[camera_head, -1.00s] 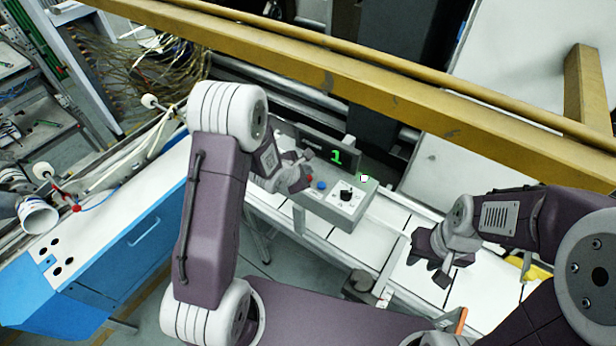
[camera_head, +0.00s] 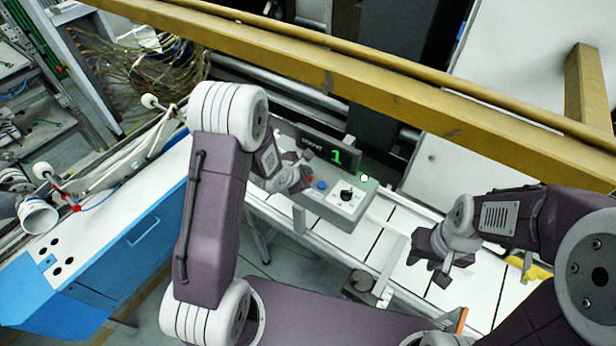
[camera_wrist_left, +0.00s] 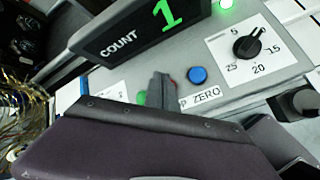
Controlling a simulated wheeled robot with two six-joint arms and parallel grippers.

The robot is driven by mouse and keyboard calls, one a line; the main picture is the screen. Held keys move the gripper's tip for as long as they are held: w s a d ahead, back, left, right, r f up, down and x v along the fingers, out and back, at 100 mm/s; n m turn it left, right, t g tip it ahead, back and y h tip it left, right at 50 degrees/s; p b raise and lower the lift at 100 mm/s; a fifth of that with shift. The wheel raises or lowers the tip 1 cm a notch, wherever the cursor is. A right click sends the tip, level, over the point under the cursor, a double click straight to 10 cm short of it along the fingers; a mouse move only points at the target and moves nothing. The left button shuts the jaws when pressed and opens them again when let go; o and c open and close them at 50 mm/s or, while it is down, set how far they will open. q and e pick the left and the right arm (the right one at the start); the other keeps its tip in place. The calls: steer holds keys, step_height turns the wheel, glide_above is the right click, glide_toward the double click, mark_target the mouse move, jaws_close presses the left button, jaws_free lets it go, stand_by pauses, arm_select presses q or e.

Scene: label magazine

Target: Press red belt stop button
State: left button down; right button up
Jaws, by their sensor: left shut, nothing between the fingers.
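The red button (camera_head: 310,178) is a small spot on the grey control box (camera_head: 345,213), right beside my left gripper's fingers. In the left wrist view the fingers hide most of the red button (camera_wrist_left: 174,83); only a bit of its edge shows. My left gripper (camera_head: 300,172) is shut and empty, over the left part of the box. Its shut fingers show in the left wrist view (camera_wrist_left: 160,88). I cannot tell whether they touch the button. My right gripper (camera_head: 428,265) is empty, with its fingers apart, over the white belt on the right.
A blue button (camera_wrist_left: 198,75) sits just right of the red one, and a green button (camera_wrist_left: 141,98) to its left. A black dial (camera_wrist_left: 248,45) is further right. The count display (camera_head: 330,152) stands behind, reading 1. A yellow beam (camera_head: 370,90) crosses behind the box.

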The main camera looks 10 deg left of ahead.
arm_select(q)
steer(key=shift+f, duration=0.25)
steer(key=shift+f+b, duration=0.4)
steer(key=shift+f, duration=0.15)
stand_by(0.5)
stand_by(0.4)
steer(key=shift+r+p, duration=0.95)
steer(key=shift+p, duration=0.1)
step_height(320, 180, up, 5)
steer(key=p, duration=0.5)
steer(key=shift+r, duration=0.1)
